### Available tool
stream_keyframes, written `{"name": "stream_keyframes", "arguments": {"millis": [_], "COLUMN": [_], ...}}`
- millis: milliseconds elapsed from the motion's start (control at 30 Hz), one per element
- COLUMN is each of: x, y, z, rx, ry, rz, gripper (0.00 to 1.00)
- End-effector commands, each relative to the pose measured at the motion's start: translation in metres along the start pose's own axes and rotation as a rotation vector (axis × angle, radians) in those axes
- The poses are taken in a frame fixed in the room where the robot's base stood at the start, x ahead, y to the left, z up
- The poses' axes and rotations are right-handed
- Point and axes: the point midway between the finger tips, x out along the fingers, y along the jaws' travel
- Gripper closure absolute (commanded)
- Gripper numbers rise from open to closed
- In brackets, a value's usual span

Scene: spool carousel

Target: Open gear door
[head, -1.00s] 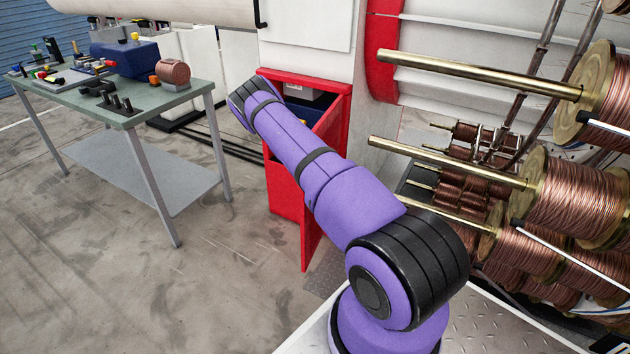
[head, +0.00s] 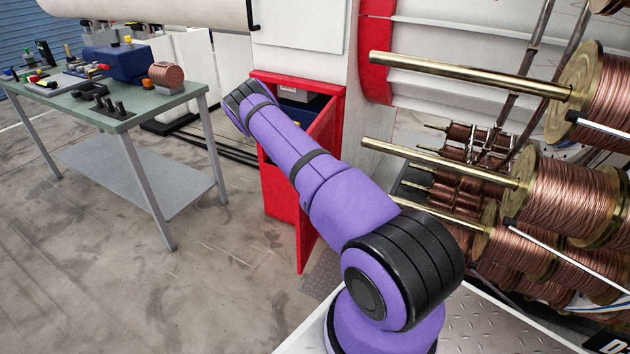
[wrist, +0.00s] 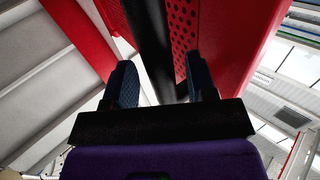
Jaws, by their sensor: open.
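The gear door looks like the tall red panel (head: 307,232) of the red cabinet (head: 278,192) in the head view. It stands ajar, and the inside of the cabinet shows at the top. My purple arm reaches across the cabinet, and its end hides my fingers in the head view. In the wrist view my gripper (wrist: 160,66) is open. A dark upright bar or edge runs between its two fingers, beside red perforated panels (wrist: 185,30). I cannot tell whether a finger touches it.
A green-topped workbench (head: 140,115) with tools and parts stands at the left. Copper wire spools (head: 570,205) on brass rods (head: 435,160) crowd the right side. The floor (head: 200,290) between the bench and the cabinet is clear.

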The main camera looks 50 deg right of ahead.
Motion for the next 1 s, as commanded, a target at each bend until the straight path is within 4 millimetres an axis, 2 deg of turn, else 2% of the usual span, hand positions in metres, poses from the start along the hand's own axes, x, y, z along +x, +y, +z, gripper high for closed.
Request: {"name": "stream_keyframes", "arguments": {"millis": [300, 500, 667, 1000], "x": [-0.059, -0.084, -0.092, -0.092], "y": [0.000, 0.000, 0.000, 0.000], "z": [0.000, -0.001, -0.001, -0.002], "rx": [-0.001, -0.002, -0.001, -0.001], "ry": [-0.002, 0.000, 0.002, 0.002], "rz": [0.002, 0.002, 0.000, 0.000], "gripper": [0.48, 0.48, 0.48, 0.48]}}
